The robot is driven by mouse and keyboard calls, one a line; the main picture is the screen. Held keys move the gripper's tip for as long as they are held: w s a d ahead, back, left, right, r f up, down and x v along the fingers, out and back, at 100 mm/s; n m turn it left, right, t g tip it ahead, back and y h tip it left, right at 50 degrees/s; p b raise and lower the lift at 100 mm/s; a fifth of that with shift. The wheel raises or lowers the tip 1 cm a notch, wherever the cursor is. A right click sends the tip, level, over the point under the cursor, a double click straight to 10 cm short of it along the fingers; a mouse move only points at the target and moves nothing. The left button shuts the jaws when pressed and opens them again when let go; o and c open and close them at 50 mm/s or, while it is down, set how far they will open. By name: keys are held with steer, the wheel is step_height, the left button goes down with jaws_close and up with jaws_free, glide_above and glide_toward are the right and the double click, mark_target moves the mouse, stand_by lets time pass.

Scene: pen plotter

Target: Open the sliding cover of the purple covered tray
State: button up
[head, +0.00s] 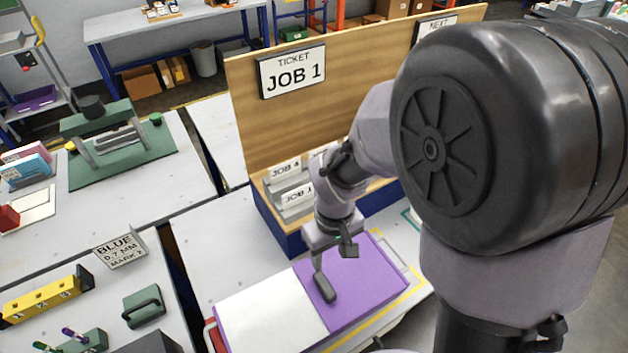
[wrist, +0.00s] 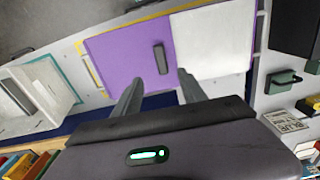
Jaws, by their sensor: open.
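The purple covered tray lies flat on the grey bench. Its purple cover (head: 368,283) spans the right part in the head view, with a white sheet-like area (head: 268,312) showing at the left. The purple cover (wrist: 118,60) and white area (wrist: 212,45) also show in the wrist view. A dark bar handle (head: 325,288) stands on the cover near the white edge; it also shows in the wrist view (wrist: 161,58). My gripper (head: 333,256) is open and empty above the cover. In the wrist view its fingertips (wrist: 160,81) point toward the handle, one either side. Contact cannot be told.
A wooden ticket board (head: 290,110) marked JOB 1 rises behind the tray, with a blue-based card rack (head: 275,215) close by. A green block with a handle (head: 143,306) and a BLUE sign (head: 120,249) stand left. Bench between is clear.

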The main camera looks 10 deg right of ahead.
mark_target(328, 289)
step_height(328, 289, down, 18)
steer(key=b, duration=0.5)
steer(key=shift+r+b, duration=0.1)
steer(key=shift+b, duration=0.25)
jaws_close()
stand_by(0.7)
